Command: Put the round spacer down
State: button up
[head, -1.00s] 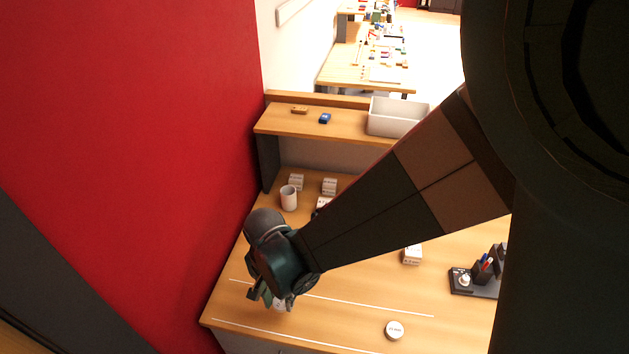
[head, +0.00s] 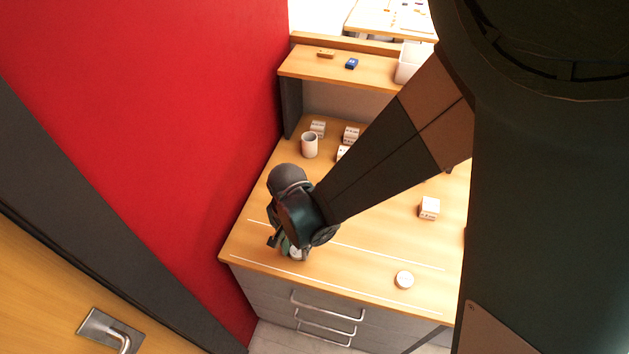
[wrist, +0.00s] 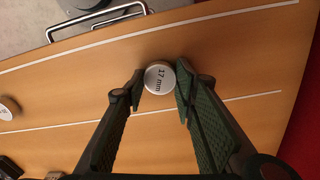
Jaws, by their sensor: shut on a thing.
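The round spacer (wrist: 159,77) is a pale disc marked "17 mm". In the wrist view it sits between the two fingertips of my gripper (wrist: 160,86), which is shut on it. In the head view my gripper (head: 284,244) is over the front left of the wooden desk (head: 350,268), and the spacer (head: 297,253) shows partly beside the fingers. It appears between the two white lines on the desk. I cannot tell whether it touches the desktop or hangs just above it.
Another round disc (head: 404,280) lies to the right, near the front edge. A white block (head: 429,208), a mug (head: 309,145) and small labelled blocks (head: 318,129) stand farther back. Drawer handles (head: 327,306) are below the front edge. A red wall (head: 190,130) borders the left.

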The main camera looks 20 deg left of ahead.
jog(key=shift+f, duration=0.15)
jog(key=o, duration=0.9)
jog(key=shift+r, duration=0.2)
jog(key=shift+a+r+p, duration=0.2)
jog(key=shift+r+p, duration=0.4)
jog(key=shift+r, duration=5.4)
jog(key=shift+w+d, duration=0.1)
